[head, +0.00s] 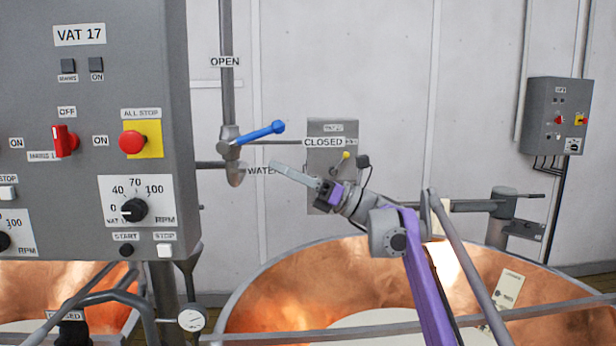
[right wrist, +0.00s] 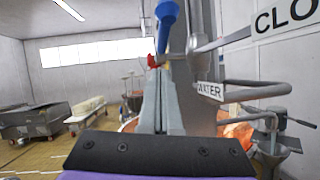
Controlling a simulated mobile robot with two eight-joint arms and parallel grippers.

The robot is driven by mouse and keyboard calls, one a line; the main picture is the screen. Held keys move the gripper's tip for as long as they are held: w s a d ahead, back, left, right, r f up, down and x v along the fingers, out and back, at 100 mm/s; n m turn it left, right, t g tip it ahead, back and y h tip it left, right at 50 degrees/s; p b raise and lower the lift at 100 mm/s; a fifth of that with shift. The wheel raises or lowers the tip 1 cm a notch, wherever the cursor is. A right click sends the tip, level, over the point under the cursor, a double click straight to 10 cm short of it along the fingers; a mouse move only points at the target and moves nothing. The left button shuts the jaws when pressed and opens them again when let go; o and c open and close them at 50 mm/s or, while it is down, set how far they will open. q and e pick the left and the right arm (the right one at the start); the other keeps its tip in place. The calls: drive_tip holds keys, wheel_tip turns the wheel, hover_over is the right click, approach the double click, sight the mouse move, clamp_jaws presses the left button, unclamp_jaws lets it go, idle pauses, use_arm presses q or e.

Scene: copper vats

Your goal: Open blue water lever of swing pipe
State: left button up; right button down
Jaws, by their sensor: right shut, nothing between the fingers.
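The blue water lever (head: 260,133) sits on the valve of a grey vertical pipe (head: 227,90). It points right and slightly up, towards the CLOSED sign (head: 323,142); the OPEN sign (head: 225,62) is above it. My right gripper (head: 273,165) is shut and empty, its fingertips a little below the lever and apart from it. In the right wrist view the blue lever (right wrist: 167,14) shows at the top, just beyond the shut fingers (right wrist: 158,75). My left gripper is not in view.
The grey VAT 17 control panel (head: 95,200) stands close on the left. A copper vat (head: 300,280) lies below my right arm. A WATER sign (right wrist: 209,90) is beside the fingers. A grey box (head: 557,115) hangs on the right wall.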

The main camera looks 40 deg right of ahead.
sight(253, 136)
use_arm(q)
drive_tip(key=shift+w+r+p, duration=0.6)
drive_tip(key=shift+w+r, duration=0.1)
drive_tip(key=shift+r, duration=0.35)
use_arm(e)
drive_tip(key=r, duration=0.1)
drive_tip(key=w+r, duration=0.1)
drive_tip(key=w+a+r, duration=0.1)
drive_tip(key=shift+r, duration=0.4)
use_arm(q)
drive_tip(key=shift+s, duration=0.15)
use_arm(e)
drive_tip(key=shift+s, duration=0.25)
drive_tip(key=shift+r, duration=0.15)
